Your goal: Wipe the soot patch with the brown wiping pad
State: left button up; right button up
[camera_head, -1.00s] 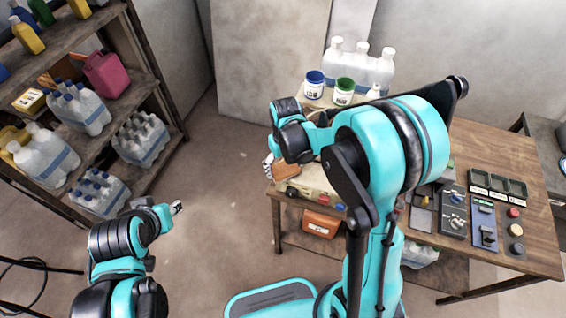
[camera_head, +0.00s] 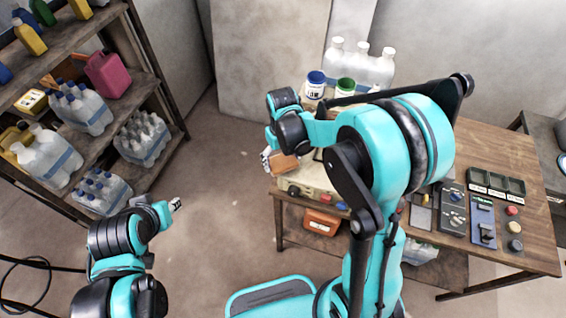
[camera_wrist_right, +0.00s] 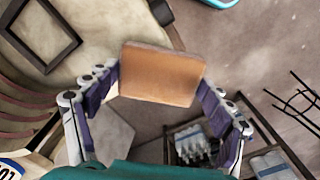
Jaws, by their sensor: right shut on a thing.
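The brown wiping pad (camera_head: 285,164) is at the left end of the workbench in the head view, beside the beige unit. It fills the centre of the right wrist view (camera_wrist_right: 160,75). My right gripper (camera_head: 270,160) is shut on the pad, with a finger on either side in the wrist view (camera_wrist_right: 158,82). The pad appears held above the floor side of the bench edge; its exact height is unclear. I cannot make out the soot patch; my right arm hides part of the bench. My left gripper (camera_head: 176,205) is small, away from the bench, with its jaws unclear.
The beige unit (camera_head: 318,178) has knobs on its front. Two lidded jars (camera_head: 315,84) and large bottles (camera_head: 360,66) stand at the bench's back. Control boxes (camera_head: 453,208) occupy its right side. A black square frame (camera_wrist_right: 72,42) lies on a beige surface. A shelf (camera_head: 150,80) stands left.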

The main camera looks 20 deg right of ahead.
jog(key=shift+s+d+r, duration=0.1)
jog(key=shift+r, duration=0.55)
notch_tip(320, 180, up, 2)
jog(key=shift+r+p, duration=0.1)
jog(key=shift+p, duration=0.95)
jog(key=shift+r+p, duration=0.55)
jog(key=shift+r, duration=0.35)
jog(key=shift+f, duration=0.1)
